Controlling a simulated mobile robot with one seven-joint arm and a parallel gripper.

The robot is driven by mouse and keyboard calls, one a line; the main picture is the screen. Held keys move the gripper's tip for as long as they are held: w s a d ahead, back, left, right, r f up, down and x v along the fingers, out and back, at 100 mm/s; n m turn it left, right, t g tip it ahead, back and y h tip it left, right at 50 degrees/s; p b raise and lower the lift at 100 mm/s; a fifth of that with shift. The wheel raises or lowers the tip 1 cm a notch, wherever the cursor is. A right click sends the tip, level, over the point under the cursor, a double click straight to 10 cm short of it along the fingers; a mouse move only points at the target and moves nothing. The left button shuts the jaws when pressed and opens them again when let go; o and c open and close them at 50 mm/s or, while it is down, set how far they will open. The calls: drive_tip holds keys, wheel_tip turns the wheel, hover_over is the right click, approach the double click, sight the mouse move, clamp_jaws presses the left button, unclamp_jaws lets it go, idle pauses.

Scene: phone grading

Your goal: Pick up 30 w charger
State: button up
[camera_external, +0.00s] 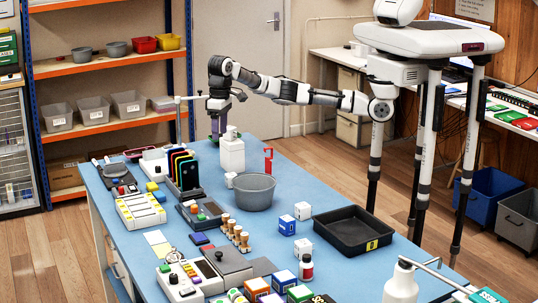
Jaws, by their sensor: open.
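I cannot tell for certain which object is the 30 w charger. Small white cube-shaped blocks stand on the blue table (330,190): one white block (302,211) right of the grey bowl, another white block (303,248) nearer the front, and a blue-and-white block (287,225) between them. Their labels are too small to read. My arm reaches left across the table's far side. My gripper (218,112) hangs above the far edge, behind the white bottle (232,153), well away from these blocks. It is open; its fingers are small and dark here.
A grey bowl (255,191) and a black tray (353,231) occupy the middle and right. A rack of upright phones (184,172), a red clamp-like tool (268,160), wooden pegs (238,236) and a thin post stand nearby. The front is crowded with boxes and devices. Some table right of the bowl is bare.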

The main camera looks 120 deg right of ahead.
drive_tip(key=w+a+f+n, duration=0.2)
drive_tip(key=a, duration=1.1)
drive_tip(key=n, duration=0.6)
hover_over(302, 242)
wheel_tip(302, 242, down, 6)
drive_tip(key=shift+g, duration=0.3)
wheel_tip(302, 242, down, 8)
drive_tip(key=shift+f+p, duration=0.1)
drive_tip(key=shift+p, duration=0.2)
drive_tip(key=shift+f+p, duration=1)
drive_tip(key=shift+f, duration=1.9)
drive_tip(key=c, duration=1.1)
drive_tip(key=shift+r, duration=0.1)
